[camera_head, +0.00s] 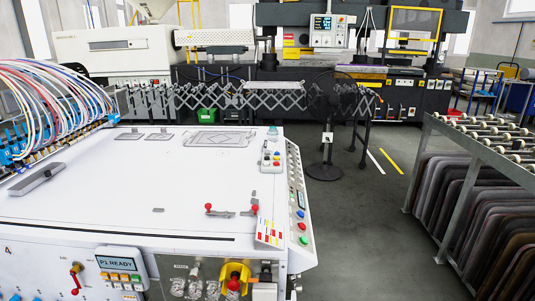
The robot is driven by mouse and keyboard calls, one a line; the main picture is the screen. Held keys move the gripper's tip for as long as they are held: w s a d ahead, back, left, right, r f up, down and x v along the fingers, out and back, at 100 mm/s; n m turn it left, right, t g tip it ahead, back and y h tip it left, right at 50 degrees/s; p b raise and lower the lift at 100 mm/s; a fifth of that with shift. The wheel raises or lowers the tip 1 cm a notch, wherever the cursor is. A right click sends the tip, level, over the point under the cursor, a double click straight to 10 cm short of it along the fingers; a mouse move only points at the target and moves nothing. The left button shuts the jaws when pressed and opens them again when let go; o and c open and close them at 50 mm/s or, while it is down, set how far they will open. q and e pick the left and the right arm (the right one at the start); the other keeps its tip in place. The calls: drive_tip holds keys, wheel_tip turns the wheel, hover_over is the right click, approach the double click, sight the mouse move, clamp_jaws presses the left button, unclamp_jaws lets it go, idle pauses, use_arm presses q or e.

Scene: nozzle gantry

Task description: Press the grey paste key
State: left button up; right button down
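A control panel (121,268) on the front face of the white machine has a lit screen reading "P1 READY" and rows of small keys below it. Several keys (120,277) look orange and one is green. The keys are too small for me to tell which one is the grey paste key. Neither of my grippers is in view.
The white machine top (130,190) is mostly clear. Red-knobbed levers (231,210) stand on it. A red lever (75,278) is left of the panel; a yellow fitting (235,276) and gauges (195,287) are right. A rack (470,170) stands at right.

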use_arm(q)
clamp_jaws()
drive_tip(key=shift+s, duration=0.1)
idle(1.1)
